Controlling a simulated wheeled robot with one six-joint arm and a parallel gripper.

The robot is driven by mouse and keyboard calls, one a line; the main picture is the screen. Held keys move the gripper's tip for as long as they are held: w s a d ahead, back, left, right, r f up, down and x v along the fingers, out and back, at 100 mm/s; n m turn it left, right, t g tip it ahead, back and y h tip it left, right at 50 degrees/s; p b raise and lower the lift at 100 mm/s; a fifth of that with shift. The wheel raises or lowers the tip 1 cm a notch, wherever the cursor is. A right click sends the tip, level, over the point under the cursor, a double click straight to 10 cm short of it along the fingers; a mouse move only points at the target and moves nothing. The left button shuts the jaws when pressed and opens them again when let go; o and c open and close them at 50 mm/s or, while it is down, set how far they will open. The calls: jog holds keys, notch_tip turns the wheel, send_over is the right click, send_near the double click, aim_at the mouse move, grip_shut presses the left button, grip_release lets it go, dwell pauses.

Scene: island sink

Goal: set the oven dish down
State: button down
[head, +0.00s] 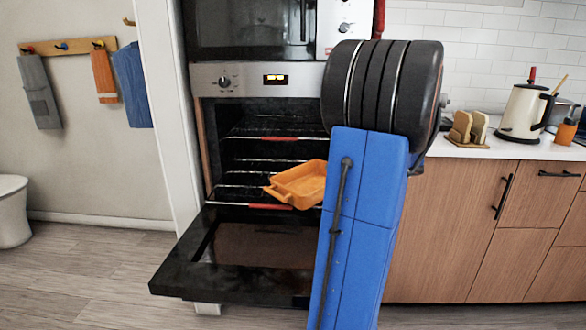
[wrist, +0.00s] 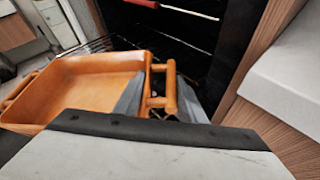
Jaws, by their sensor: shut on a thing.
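The orange oven dish (head: 299,184) is in front of the open oven cavity in the head view, above the inner end of the lowered door. It looks empty and slightly tilted. In the wrist view the dish (wrist: 84,88) fills the left side, with its handle at its right end. My gripper (wrist: 158,92) is shut on that handle, one grey finger on each side of it. In the head view my blue arm hides the gripper and the right end of the dish. I cannot tell whether the dish touches a rack.
The oven door (head: 240,255) is lowered flat and bare. Oven racks with red front edges (head: 270,138) span the cavity. Wooden cabinets (head: 450,215) stand at the right, under a counter with a kettle (head: 524,112) and a toast rack (head: 468,130).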

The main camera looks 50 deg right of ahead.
jog(key=w, duration=1.5)
jog(key=shift+w+a, duration=0.1)
jog(key=shift+w, duration=0.3)
jog(key=shift+w+f, duration=0.15)
jog(key=shift+f, duration=1.6)
jog(key=c, duration=1.2)
grip_release()
jog(key=shift+o, duration=0.2)
jog(key=v, duration=1.2)
